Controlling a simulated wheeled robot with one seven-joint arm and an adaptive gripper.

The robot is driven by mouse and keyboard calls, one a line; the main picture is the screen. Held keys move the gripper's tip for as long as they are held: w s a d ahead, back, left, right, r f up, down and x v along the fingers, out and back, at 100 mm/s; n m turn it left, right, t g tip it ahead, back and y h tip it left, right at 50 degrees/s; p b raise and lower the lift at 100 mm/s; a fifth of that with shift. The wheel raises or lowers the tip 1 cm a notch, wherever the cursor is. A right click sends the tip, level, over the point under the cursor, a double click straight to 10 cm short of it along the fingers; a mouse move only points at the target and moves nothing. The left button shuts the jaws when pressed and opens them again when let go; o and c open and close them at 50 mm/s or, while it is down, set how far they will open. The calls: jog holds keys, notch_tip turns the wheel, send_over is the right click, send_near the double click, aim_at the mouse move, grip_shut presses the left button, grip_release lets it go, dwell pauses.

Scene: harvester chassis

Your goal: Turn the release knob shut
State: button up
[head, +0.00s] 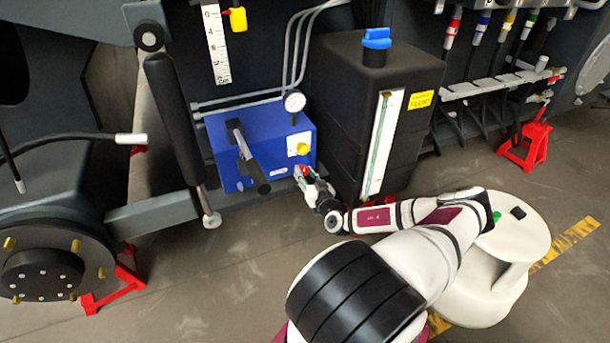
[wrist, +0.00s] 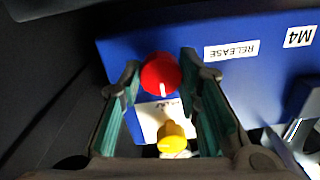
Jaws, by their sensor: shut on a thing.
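The red release knob (wrist: 160,73) sits on the face of the blue pump unit (head: 225,170), beside an upside-down RELEASE label (wrist: 231,50) in the wrist view. A white pointer mark on the knob points down in that view. My gripper (wrist: 161,70) is shut on this knob, with one finger on each side of it. In the head view my gripper (head: 304,174) reaches the lower right of the pump's front and mostly hides the knob.
A yellow knob (wrist: 173,136) on a white plate is close to my fingers; it also shows in the head view (head: 303,149). A pump lever (head: 249,158) sticks out at the left. A black tank (head: 340,75) stands close on the right. A gauge (head: 294,102) is above.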

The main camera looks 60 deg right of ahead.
jog(key=shift+f, duration=0.1)
dwell(0.3)
jog(key=o, duration=1.1)
jog(key=shift+o, duration=0.2)
jog(key=v, duration=1.2)
